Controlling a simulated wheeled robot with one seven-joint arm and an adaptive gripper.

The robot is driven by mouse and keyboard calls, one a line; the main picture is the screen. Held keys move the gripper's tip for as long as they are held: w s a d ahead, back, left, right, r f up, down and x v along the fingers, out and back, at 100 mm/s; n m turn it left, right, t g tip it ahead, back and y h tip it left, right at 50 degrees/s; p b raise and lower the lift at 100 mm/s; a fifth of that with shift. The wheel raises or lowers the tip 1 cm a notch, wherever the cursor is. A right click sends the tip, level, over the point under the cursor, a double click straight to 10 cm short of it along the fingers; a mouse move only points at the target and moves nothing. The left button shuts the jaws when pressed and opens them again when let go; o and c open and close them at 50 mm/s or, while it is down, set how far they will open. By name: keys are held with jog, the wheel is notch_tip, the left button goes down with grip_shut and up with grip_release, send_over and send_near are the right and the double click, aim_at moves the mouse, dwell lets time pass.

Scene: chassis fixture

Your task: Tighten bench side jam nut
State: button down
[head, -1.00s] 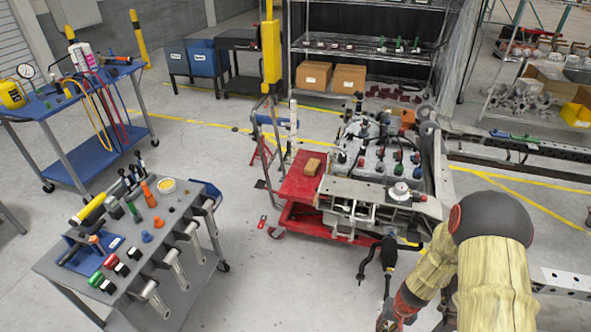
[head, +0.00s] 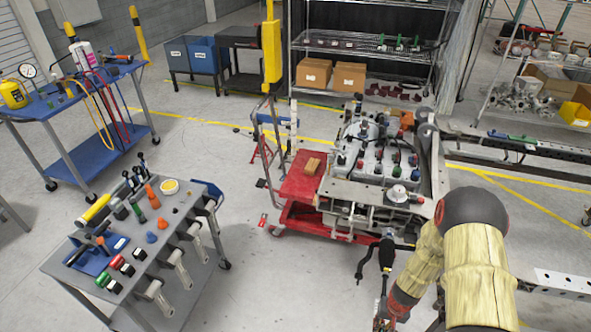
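The chassis fixture (head: 350,194) stands in the centre right, with a grey plate at its front and a block carrying several coloured caps (head: 370,150) behind. A black hanging part (head: 387,252) with a curved hook sits below its front right corner. I cannot make out the jam nut; it is too small or hidden. My arm comes in at the lower right, and my gripper (head: 381,322) is at the bottom edge, in front of and below the fixture. It is small and partly cut off, so its fingers and any held thing cannot be told.
A grey tool cart (head: 150,290) with several hand tools stands at the lower left. A blue cart (head: 95,158) is behind it. A red cart (head: 300,185) bears a small wooden block (head: 312,165). Shelves stand at the back. The floor between the carts is clear.

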jog(key=p, duration=0.4)
jog(key=shift+w+d+r+h, duration=0.15)
jog(key=shift+w+h, duration=0.05)
jog(key=shift+h, duration=0.1)
jog(key=shift+p, duration=0.8)
jog(key=shift+s, duration=0.1)
jog(key=c, duration=1.9)
grip_release()
jog(key=shift+f, duration=0.2)
jog(key=shift+o, duration=0.9)
jog(key=shift+s, duration=0.1)
notch_tip(320, 180, up, 7)
jog(key=p, duration=0.6)
